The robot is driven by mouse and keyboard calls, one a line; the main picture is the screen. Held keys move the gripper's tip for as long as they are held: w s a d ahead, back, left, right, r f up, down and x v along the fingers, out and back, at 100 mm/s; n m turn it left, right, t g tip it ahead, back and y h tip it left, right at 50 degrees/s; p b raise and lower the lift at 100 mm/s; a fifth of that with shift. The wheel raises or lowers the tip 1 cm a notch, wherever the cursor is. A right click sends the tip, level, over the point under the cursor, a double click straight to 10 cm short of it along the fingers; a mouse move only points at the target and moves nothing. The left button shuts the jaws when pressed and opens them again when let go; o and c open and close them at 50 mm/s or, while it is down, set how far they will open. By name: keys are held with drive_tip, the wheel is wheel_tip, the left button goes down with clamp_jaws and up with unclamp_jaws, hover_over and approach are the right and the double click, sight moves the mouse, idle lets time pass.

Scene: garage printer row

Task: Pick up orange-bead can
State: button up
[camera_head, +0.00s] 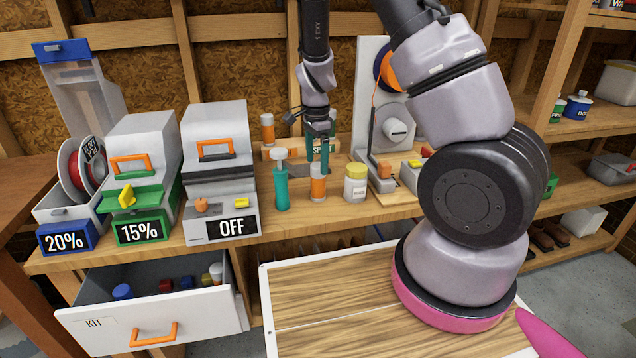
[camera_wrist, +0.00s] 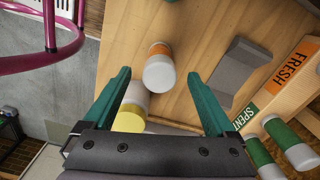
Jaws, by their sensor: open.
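The orange-bead can (camera_head: 318,185), an upright orange-and-white cylinder, stands on the bench in the head view. In the wrist view its pale round end and orange band (camera_wrist: 160,70) show between my fingertips. My gripper (camera_head: 318,165) points down above the can with its teal fingers apart. In the wrist view my gripper (camera_wrist: 159,76) is open, with one finger on each side of the can. I cannot tell whether the fingers touch it. A pale can with a yellow lid (camera_head: 355,184) stands just to its right; in the wrist view it (camera_wrist: 132,112) is close to the left finger.
A teal bottle (camera_head: 281,187) stands left of the can. Behind is a wooden rack with a FRESH label (camera_wrist: 298,62), a SPENT label (camera_head: 322,149) and green-banded cans (camera_wrist: 290,148). Boxes with an OFF sign (camera_head: 232,228) stand left. The KIT drawer (camera_head: 150,325) is open below.

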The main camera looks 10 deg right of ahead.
sight(318, 181)
drive_tip(key=f, duration=0.7)
drive_tip(key=shift+w+d+f, duration=0.1)
drive_tip(key=shift+d+f, duration=0.15)
drive_tip(key=shift+f, duration=0.1)
drive_tip(key=shift+c, duration=0.2)
clamp_jaws()
